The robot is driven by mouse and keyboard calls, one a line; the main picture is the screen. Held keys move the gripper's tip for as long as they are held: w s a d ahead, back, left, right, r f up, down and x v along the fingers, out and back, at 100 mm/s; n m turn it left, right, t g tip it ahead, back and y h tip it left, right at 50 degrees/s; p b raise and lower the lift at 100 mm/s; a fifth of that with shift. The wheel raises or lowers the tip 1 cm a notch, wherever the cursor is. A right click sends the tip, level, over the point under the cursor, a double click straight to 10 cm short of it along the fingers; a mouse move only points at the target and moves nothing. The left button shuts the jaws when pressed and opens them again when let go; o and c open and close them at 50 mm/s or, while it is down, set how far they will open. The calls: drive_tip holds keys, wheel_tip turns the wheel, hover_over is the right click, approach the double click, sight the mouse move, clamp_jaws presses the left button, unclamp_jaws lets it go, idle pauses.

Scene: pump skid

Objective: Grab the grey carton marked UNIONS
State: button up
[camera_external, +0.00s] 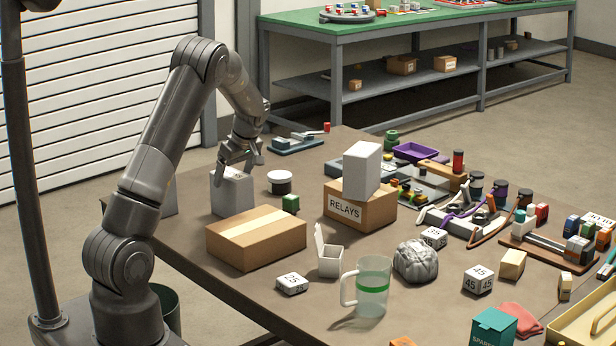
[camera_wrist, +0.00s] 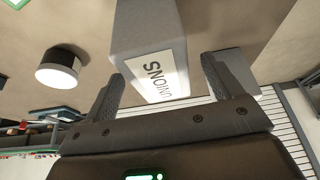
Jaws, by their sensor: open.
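The grey carton marked UNIONS (camera_external: 231,192) stands upright near the table's left edge. In the wrist view the carton (camera_wrist: 146,28) shows its white label with black lettering. My gripper (camera_external: 240,156) is at the carton's top end, pointing down. In the wrist view my gripper (camera_wrist: 162,70) is open, with one finger on each side of the carton's labelled end. A gap shows beside the carton at each finger; I cannot tell how deep the fingers reach along it.
A brown taped box (camera_external: 256,238) lies in front of the carton. A RELAYS box (camera_external: 360,208) bears a pale carton (camera_external: 362,170). Another grey block (camera_wrist: 234,66) is beside the right finger.

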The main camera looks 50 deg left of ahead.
drive_tip(key=x, duration=0.4)
drive_tip(key=shift+a+r, duration=0.1)
drive_tip(key=shift+a, duration=0.05)
drive_tip(key=shift+f, duration=0.2)
drive_tip(key=shift+f, duration=0.25)
drive_tip(key=shift+c, duration=0.5)
drive_tip(key=c, duration=1.2)
drive_tip(key=shift+c, duration=0.4)
drive_tip(key=shift+r, duration=0.15)
